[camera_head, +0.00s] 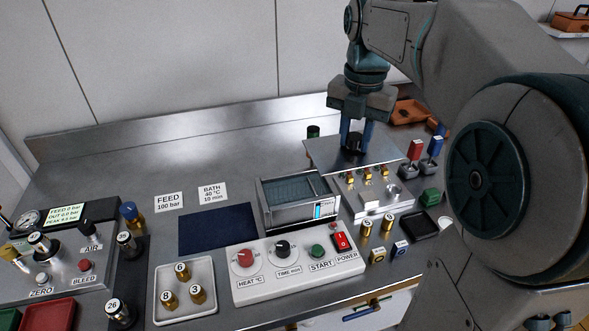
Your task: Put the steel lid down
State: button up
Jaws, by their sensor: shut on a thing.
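The steel lid (322,153) is a flat, thin plate at the back right of the bench. My gripper (353,143) points down from above and is shut on the dark knob at the middle of the lid. The lid looks level, above or behind the block with brass fittings; I cannot tell whether it touches the bench. The steel bath (283,222) stands open to the left of the lid, with dark blue-grey liquid showing inside.
A dark blue mat (217,229) lies left of the bath. A white control panel (263,282) stands in front of it. The block with brass fittings (371,197) and red and blue-handled valves (415,152) are close by the lid. The back left bench is clear.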

jog(key=w+a+f+p, duration=0.1)
jog(key=w+a+f, duration=0.3)
jog(key=a+f, duration=0.6)
jog(key=shift+w+a+f+p, duration=0.15)
jog(key=shift+a+f+p, duration=0.25)
jog(key=shift+f, duration=0.05)
jog(key=shift+f+b, duration=0.4)
jog(key=shift+f, duration=0.15)
jog(key=shift+f, duration=0.1)
jog(key=o, duration=1.1)
jog(key=shift+c, duration=0.2)
